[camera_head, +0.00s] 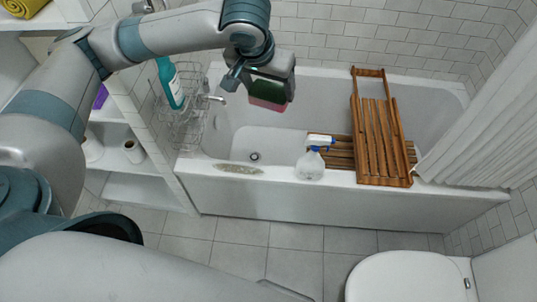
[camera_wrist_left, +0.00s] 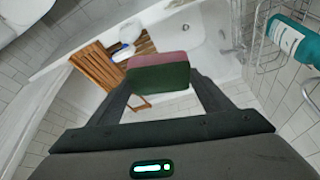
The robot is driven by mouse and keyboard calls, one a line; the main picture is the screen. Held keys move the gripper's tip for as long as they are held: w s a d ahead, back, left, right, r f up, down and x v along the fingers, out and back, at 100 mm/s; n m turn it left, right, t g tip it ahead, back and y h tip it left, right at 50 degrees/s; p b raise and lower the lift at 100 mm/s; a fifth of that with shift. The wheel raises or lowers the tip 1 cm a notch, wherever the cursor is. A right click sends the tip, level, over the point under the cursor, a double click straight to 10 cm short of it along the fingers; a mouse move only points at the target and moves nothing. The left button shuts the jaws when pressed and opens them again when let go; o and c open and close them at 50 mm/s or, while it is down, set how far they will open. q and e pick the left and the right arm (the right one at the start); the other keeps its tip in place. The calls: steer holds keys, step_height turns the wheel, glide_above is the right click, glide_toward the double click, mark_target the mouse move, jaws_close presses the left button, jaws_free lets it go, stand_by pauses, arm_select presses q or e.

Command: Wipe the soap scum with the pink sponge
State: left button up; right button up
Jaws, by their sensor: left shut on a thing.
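The pink sponge, with a dark green layer, is in the jaws of my left gripper (camera_head: 262,88). Its pink face (camera_head: 268,104) points down in the head view. In the left wrist view the sponge (camera_wrist_left: 158,72) sits between the two fingers of the left gripper (camera_wrist_left: 158,88). The gripper holds it in the air over the left part of the bathtub. The soap scum (camera_head: 240,169) is a brownish patch on the tub's front rim, below and left of the sponge. I cannot make out the scum in the left wrist view. My right gripper is not in view.
A spray bottle (camera_head: 311,160) stands on the front rim, right of the scum. A wooden slatted rack (camera_head: 380,130) lies across the bathtub (camera_head: 345,200). A wire caddy (camera_head: 185,128) with a teal bottle (camera_head: 170,83) is at the left. A toilet (camera_head: 408,278) is at lower right.

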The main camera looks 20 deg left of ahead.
arm_select(q)
steer(key=shift+w+d, duration=0.15)
steer(key=shift+w, duration=0.15)
steer(key=w+d+f+n+p, duration=0.25)
steer(key=w+f+p, duration=0.45)
steer(key=w+f, duration=0.6)
steer(key=s+a+f+p, duration=0.2)
steer(key=s+f, duration=0.1)
steer(key=f, duration=0.5)
steer(key=s+a+f+p, duration=0.1)
steer(key=s+a+f, duration=0.1)
steer(key=f, duration=0.6)
steer(key=s+a+f+y+p, duration=0.1)
steer(key=s+f, duration=0.3)
steer(key=f, duration=0.4)
steer(key=shift+s+a+f+n+p, duration=0.15)
steer(key=shift+a+f+n+p, duration=0.2)
steer(key=shift+a+p, duration=0.45)
